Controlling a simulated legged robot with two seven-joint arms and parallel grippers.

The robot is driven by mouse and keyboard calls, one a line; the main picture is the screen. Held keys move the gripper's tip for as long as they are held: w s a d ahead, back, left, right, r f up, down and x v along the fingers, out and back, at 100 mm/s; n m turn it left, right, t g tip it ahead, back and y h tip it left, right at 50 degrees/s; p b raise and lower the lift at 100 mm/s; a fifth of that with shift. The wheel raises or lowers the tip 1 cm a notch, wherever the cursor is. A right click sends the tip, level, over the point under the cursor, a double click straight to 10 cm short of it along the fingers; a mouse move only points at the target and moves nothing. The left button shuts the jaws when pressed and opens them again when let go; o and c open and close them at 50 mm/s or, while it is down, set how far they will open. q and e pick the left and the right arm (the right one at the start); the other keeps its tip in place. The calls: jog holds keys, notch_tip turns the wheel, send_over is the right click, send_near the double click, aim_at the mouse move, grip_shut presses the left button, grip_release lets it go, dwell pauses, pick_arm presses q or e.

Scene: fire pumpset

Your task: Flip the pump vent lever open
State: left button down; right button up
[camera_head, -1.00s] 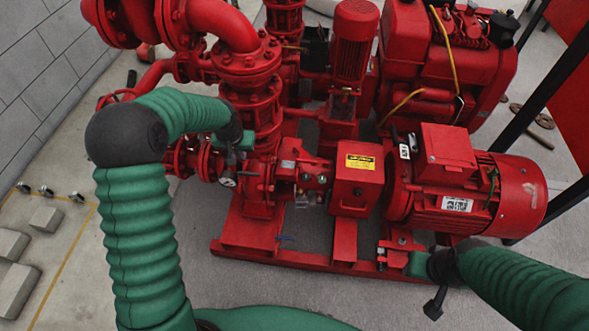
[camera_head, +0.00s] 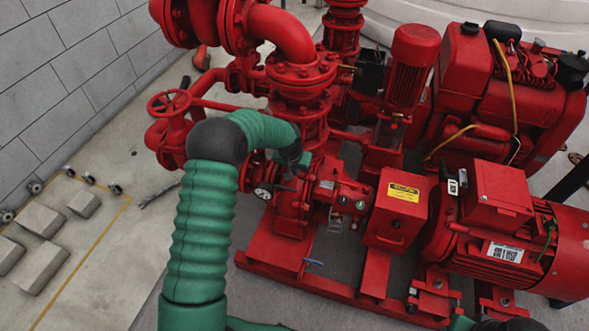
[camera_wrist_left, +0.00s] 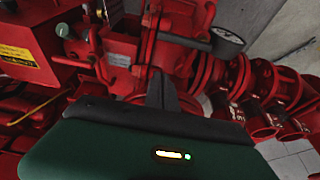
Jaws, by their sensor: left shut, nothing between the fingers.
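The red pump casing (camera_head: 293,208) stands below the large vertical pipe, with a round gauge (camera_head: 262,193) on its left. The gauge also shows in the left wrist view (camera_wrist_left: 228,38). In that view a thin black bar (camera_wrist_left: 183,40) runs between the casing top and the gauge; I cannot tell surely whether it is the vent lever. My left gripper (camera_head: 301,165) is at the casing top, largely hidden by its own arm in the head view. In the wrist view its dark fingers (camera_wrist_left: 160,80) are shut and empty, just short of the black bar. My right gripper (camera_head: 461,323) is cut off at the bottom edge.
A red box with a yellow label (camera_head: 404,192) and the red motor (camera_head: 500,230) stand right of the pump. A red handwheel (camera_head: 169,103) is at left. A blue handle (camera_head: 313,262) is low on the base. Open floor lies left, with grey blocks (camera_head: 40,219).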

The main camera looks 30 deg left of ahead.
pick_arm(q)
jog(key=s+f, duration=0.1)
jog(key=s+d+f+b, duration=0.1)
jog(key=s, duration=0.1)
jog(key=shift+s+f, duration=0.1)
jog(key=shift+f, duration=0.1)
dwell(0.3)
